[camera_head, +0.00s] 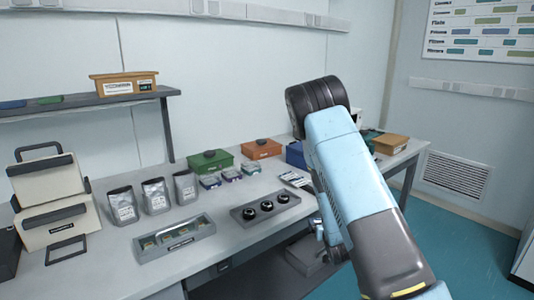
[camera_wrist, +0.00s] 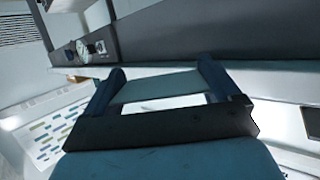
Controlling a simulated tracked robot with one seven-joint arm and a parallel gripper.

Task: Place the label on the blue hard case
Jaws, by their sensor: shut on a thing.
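The blue hard case (camera_head: 296,155) stands on the long table in the head view, at the back beside the orange case. My arm hides its right part. My gripper (camera_wrist: 161,76) shows in the wrist view with its two dark blue fingers apart, shut on a pale flat piece, which looks like the label (camera_wrist: 160,88). The piece spans the space between the fingers, and no print on it can be made out. In the head view my arm crosses the right half, and the gripper cannot be made out there. The blue case cannot be identified in the wrist view.
On the table stand a green case (camera_head: 210,162), an orange case (camera_head: 261,148), silver pouches (camera_head: 155,195), a grey tray (camera_head: 174,240), a dark tray with round parts (camera_head: 265,207) and a white card (camera_head: 295,179). A cardboard box (camera_head: 390,144) is at right. A shelf (camera_head: 80,103) hangs at left.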

